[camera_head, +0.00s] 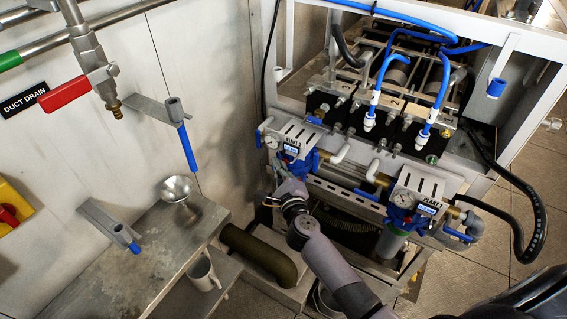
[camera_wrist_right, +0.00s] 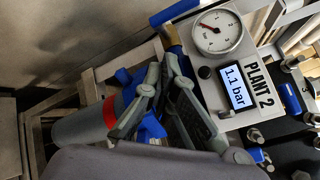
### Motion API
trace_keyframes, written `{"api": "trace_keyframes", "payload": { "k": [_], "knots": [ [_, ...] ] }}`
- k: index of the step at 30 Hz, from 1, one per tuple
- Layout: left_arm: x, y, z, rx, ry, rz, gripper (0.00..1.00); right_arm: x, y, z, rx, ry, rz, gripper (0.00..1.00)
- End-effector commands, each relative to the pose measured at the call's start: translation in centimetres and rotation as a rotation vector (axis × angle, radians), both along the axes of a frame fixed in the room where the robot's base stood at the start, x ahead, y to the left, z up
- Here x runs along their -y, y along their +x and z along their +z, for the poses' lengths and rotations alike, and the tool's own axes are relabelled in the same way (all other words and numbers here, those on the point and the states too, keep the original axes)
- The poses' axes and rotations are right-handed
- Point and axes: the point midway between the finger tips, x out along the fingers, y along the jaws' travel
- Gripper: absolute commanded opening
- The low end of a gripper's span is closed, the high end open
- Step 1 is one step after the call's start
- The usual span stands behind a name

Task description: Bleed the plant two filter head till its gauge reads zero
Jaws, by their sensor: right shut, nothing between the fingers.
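The plant two filter head (camera_head: 294,162) is blue, under a metal bracket (camera_head: 299,133) on the left of the machine frame. The right wrist view shows its round gauge (camera_wrist_right: 217,32) with a red needle off the vertical, and a display (camera_wrist_right: 234,87) reading 1.1 bar beside the PLANT 2 label. My left gripper is out of view.
A second, similar filter unit (camera_head: 414,190) stands to the right. Blue hoses (camera_head: 389,72) run above. At left are a steel shelf (camera_head: 120,262) with a metal cup (camera_head: 176,188), a white mug (camera_head: 203,272) below, and a red-handled duct drain valve (camera_head: 64,93).

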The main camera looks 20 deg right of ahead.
Motion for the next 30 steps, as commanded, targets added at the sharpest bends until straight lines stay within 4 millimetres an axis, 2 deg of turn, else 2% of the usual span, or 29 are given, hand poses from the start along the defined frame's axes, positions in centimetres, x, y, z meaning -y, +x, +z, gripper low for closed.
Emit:
{"api": "trace_keyframes", "payload": {
  "k": [20,30],
  "knots": [
    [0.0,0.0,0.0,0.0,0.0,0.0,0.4,0.1,0.0,0.0,0.0,-0.001,-0.001,0.0],
    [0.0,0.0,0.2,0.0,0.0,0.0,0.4,-1.0,-0.9,-0.1,-0.001,0.0,-0.002,0.0]
  ]
}}
